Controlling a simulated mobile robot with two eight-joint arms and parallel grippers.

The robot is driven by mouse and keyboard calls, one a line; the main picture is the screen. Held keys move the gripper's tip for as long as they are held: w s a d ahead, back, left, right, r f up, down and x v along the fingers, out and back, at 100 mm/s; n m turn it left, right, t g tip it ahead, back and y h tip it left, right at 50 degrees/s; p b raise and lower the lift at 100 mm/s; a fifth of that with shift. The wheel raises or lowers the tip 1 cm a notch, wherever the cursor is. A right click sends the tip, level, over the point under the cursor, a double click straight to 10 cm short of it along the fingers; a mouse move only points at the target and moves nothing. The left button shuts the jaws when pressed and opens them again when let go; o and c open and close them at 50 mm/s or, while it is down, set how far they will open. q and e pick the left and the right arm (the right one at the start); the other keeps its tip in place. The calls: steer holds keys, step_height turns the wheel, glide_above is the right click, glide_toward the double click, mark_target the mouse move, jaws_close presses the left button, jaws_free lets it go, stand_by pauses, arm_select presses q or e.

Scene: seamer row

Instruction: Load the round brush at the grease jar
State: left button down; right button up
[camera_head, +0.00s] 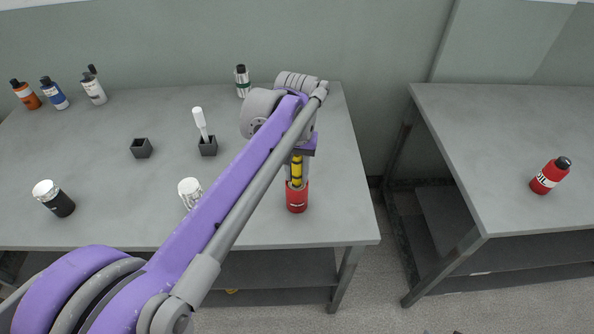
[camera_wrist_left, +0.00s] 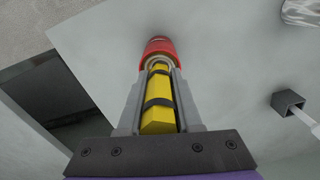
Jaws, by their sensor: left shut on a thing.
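My left gripper (camera_head: 297,160) is shut on the yellow handle (camera_head: 296,172) of the round brush, which has black bands. The handle points down at a red jar (camera_head: 297,200) near the table's front right corner. The brush's lower end is hidden in or behind the jar's rim. In the left wrist view the yellow handle (camera_wrist_left: 158,116) lies between the two grey fingers (camera_wrist_left: 159,75), with the red jar (camera_wrist_left: 158,46) straight beyond their tips. I cannot tell how deep the brush sits. My right gripper is out of view.
A white-handled brush (camera_head: 200,121) stands in a dark square holder (camera_head: 208,147); an empty-looking holder (camera_head: 141,148) is to its left. A white-lidded jar (camera_head: 54,198) and a whitish can (camera_head: 190,190) stand nearer. Several bottles line the back. A red oil bottle (camera_head: 550,175) is on the right table.

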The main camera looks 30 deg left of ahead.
arm_select(q)
steer(key=shift+r+p, duration=2.25)
steer(key=shift+r, duration=1.2)
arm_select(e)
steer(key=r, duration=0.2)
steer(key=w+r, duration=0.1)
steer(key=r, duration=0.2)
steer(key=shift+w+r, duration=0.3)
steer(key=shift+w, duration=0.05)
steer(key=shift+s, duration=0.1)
